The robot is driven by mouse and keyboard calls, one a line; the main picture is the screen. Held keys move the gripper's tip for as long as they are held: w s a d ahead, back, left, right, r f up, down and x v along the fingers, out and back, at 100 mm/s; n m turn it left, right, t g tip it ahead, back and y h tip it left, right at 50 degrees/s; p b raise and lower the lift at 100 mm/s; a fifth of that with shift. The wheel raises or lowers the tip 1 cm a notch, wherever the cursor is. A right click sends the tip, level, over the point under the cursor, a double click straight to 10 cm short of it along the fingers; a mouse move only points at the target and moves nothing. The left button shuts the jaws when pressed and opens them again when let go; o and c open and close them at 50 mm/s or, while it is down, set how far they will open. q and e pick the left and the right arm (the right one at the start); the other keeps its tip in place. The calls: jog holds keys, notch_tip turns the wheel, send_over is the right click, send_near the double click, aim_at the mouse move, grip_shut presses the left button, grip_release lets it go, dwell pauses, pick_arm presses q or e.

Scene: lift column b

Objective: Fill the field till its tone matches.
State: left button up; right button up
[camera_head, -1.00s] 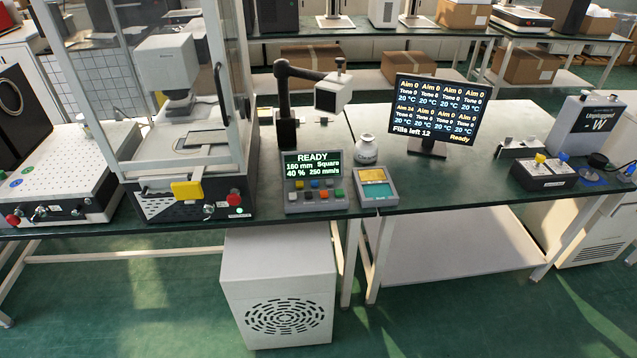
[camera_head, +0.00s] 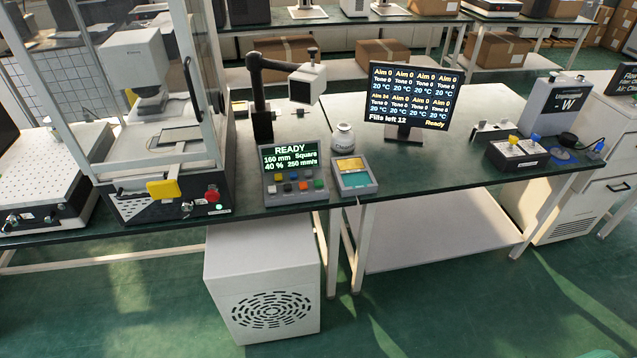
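A monitor (camera_head: 411,97) on the bench lists several fields with Aim, Tone and 20 °C. One lower-left field seems to read Aim 24, Tone 0; the others seem to read Aim 0. Below are "Fills left 12" and "Ready". A grey control panel (camera_head: 294,180) with coloured buttons reads READY, Square, 40 %, 250 mm/s; its mm size looks like 160. A glass-sided machine (camera_head: 160,130) with a yellow handle (camera_head: 163,190) and red button (camera_head: 212,196) stands left of it. A small tray (camera_head: 354,177) shows a yellow and a teal patch. Neither gripper is in view.
A white vented cabinet (camera_head: 262,285) stands under the bench. The green floor in front is clear.

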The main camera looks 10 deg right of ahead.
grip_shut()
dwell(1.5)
